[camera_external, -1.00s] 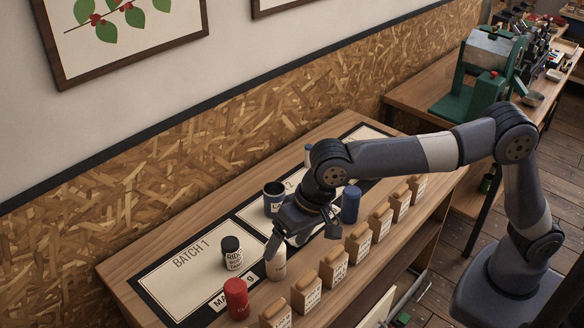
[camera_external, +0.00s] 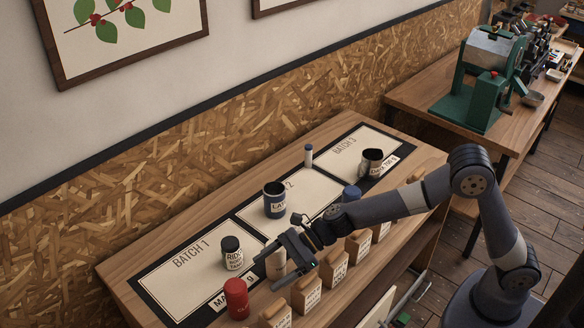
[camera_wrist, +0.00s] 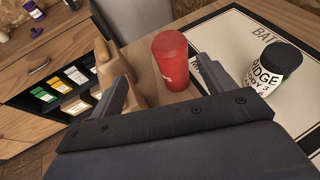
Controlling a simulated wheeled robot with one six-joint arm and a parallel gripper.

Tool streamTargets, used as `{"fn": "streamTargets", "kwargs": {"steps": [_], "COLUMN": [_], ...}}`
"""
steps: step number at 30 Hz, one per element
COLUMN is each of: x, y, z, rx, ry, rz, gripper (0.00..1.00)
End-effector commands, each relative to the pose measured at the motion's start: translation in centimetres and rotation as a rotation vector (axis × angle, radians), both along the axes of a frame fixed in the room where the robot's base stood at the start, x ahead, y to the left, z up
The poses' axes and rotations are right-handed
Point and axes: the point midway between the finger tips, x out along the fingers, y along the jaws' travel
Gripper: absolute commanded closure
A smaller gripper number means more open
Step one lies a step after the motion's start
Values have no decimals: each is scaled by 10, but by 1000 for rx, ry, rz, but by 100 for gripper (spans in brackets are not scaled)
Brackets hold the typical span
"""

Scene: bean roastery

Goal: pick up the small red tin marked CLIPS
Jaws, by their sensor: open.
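The small red tin (camera_external: 236,299) stands upright on the wooden table at the front edge of the BATCH 1 mat, its pale lettering too small to read in full. In the wrist view the red tin (camera_wrist: 170,59) stands ahead, just beyond and between the spread fingers. My gripper (camera_external: 262,265) is open and empty, to the right of the tin in the external view and apart from it. In the wrist view my gripper (camera_wrist: 158,92) has its two fingers wide apart.
A black-lidded RIDGE jar (camera_external: 232,254) stands on the BATCH 1 mat (camera_external: 167,294) behind the tin. A pale bottle (camera_external: 277,262) stands close to my gripper. A dark blue mug (camera_external: 274,200) stands farther back.

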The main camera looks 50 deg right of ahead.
Motion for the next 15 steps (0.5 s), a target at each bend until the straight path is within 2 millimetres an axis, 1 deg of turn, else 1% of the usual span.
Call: {"fn": "streamTargets", "kwargs": {"steps": [1,2,5,10,15], "x": [3,4,8,16,23], "y": [-3,-4,1,23,38], "z": [-5,-6,-9,-17,-24], "rx": [10,16,22,22,21], "ry": [18,27,38,38,36], "rz": [-23,-33,-49,-45,-45], "gripper": [23,23,23,23,23]}}
